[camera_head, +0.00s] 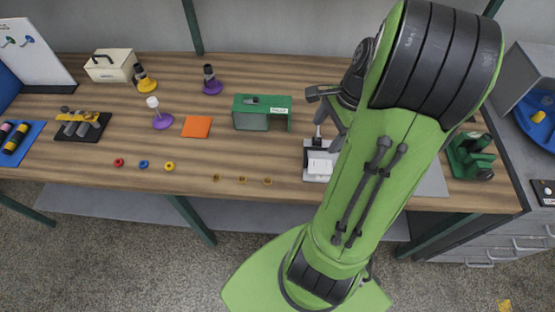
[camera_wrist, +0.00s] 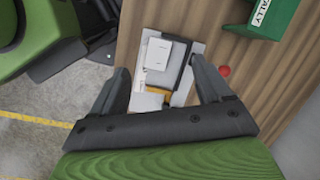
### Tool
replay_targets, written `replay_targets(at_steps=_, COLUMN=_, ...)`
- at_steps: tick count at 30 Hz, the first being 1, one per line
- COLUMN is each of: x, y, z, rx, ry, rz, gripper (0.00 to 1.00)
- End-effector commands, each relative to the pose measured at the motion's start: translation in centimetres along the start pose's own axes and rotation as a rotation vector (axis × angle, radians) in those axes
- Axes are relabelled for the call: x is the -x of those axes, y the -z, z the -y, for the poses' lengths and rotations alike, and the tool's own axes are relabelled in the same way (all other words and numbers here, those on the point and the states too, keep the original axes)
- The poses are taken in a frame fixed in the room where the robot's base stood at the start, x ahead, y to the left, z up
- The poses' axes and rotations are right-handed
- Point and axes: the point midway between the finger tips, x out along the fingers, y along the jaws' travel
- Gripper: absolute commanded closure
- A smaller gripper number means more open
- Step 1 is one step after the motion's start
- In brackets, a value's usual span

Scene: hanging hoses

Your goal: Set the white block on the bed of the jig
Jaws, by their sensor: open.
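The white block (camera_wrist: 165,54) rests on the light plate of the jig (camera_wrist: 200,47), beside a dark part of the jig. In the head view the white block (camera_head: 320,166) shows on the jig (camera_head: 309,177), partly beside my arm. My gripper (camera_wrist: 160,67) is open, its two fingers apart on either side of the jig in the wrist view. Nothing is held between them. A yellow-orange piece and another pale surface show nearer to the palm. I cannot tell whether the block sits fully flat on the bed.
A green box-like stand (camera_head: 263,112) is left of the jig. A green device (camera_head: 470,156) stands to the right. Small coloured rings (camera_head: 144,164) lie along the front edge. An orange square (camera_head: 197,126) lies further left. The bench between has free room.

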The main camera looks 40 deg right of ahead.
Motion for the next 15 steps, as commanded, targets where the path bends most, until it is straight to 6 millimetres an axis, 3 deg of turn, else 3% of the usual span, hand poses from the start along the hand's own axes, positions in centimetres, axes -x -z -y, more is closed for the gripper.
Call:
replay_targets(at_steps=1, x=1.1, y=-3.2, z=0.4, rx=0.179, ry=-0.001, rz=-0.052, gripper=0.22)
replay_targets(at_steps=3, x=2.3, y=-6.9, z=0.2, rx=0.422, ry=-0.002, rz=-0.116, gripper=0.22)
replay_targets(at_steps=9, x=5.3, y=-15.9, z=-3.3, rx=1.105, ry=0.039, rz=-0.268, gripper=0.22)
replay_targets(at_steps=12, x=6.3, y=-18.8, z=-6.0, rx=1.424, ry=0.084, rz=-0.328, gripper=0.22)
replay_targets(at_steps=15, x=6.8, y=-20.2, z=-8.2, rx=1.669, ry=0.129, rz=-0.370, gripper=0.22)
